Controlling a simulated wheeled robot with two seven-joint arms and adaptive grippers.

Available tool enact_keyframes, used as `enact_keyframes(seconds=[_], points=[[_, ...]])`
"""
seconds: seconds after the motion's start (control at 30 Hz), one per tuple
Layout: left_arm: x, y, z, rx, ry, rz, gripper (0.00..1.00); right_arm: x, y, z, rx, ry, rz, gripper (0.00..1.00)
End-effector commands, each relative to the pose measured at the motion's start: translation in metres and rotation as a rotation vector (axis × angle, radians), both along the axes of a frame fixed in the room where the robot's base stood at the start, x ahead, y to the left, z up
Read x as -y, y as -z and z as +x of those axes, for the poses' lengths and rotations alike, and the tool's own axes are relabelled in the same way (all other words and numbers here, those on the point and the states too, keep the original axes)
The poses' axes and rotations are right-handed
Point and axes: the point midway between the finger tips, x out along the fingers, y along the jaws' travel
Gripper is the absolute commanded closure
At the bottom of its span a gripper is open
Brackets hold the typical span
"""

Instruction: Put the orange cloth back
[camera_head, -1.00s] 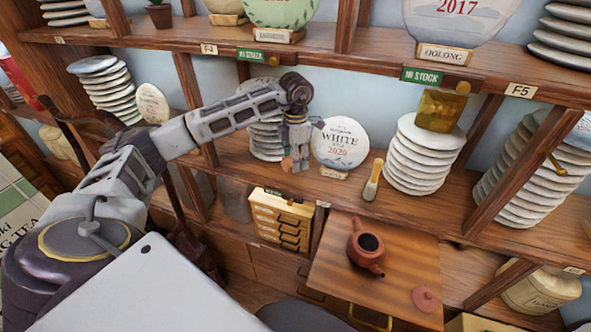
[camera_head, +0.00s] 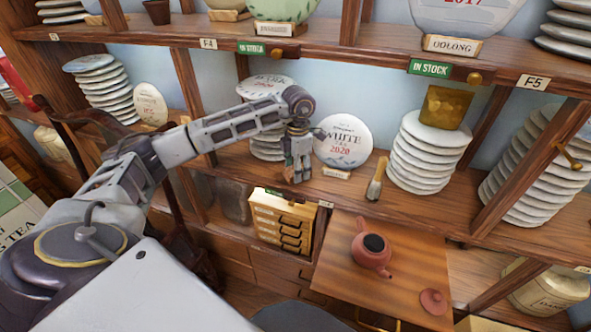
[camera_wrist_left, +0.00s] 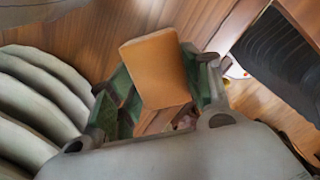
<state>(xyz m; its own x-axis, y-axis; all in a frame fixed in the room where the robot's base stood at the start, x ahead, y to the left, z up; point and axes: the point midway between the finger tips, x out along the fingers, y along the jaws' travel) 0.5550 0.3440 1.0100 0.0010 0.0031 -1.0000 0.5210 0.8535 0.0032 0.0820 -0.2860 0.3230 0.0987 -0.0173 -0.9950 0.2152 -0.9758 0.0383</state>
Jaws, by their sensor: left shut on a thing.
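My left gripper (camera_head: 297,175) hangs fingers-down at the middle shelf, in front of a stack of pale discs and left of the upright white tea cake (camera_head: 343,141). In the left wrist view the gripper (camera_wrist_left: 158,108) is shut on the orange cloth (camera_wrist_left: 158,68), which looks like a flat, stiff, folded rectangle standing out between the green-lined fingers. In the head view the cloth cannot be made out clearly at the fingertips. My right gripper is not in view.
A brush (camera_head: 377,179) and a tall disc stack (camera_head: 425,155) topped by a gold block (camera_head: 446,107) stand to the right.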

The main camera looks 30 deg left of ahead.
Motion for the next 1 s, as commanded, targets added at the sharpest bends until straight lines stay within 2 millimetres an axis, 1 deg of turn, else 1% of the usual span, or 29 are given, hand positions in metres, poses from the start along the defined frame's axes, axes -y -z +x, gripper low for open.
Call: enact_keyframes(seconds=[0.03,0.1,0.4,0.6,0.63,0.77,0.8,1.0], points=[[0.003,0.002,0.000,0.000,0.002,-0.001,0.70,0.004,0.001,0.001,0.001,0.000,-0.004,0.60],[0.004,0.003,0.000,0.000,0.002,-0.001,0.70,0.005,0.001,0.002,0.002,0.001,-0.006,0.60],[0.004,0.003,0.000,0.001,0.002,-0.001,0.70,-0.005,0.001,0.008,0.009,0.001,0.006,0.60],[0.004,0.007,0.000,0.001,0.002,-0.001,0.70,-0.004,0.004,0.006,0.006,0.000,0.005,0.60],[0.004,0.007,0.000,0.001,0.001,-0.001,0.48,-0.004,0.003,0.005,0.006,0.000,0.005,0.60],[0.004,0.006,0.000,0.001,0.001,-0.001,0.32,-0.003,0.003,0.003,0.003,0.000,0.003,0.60],[0.004,0.006,0.000,0.001,0.001,-0.001,0.29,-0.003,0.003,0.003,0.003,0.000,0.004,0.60],[0.004,0.006,0.000,0.001,0.001,-0.001,0.29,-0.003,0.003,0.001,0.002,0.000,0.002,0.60]])
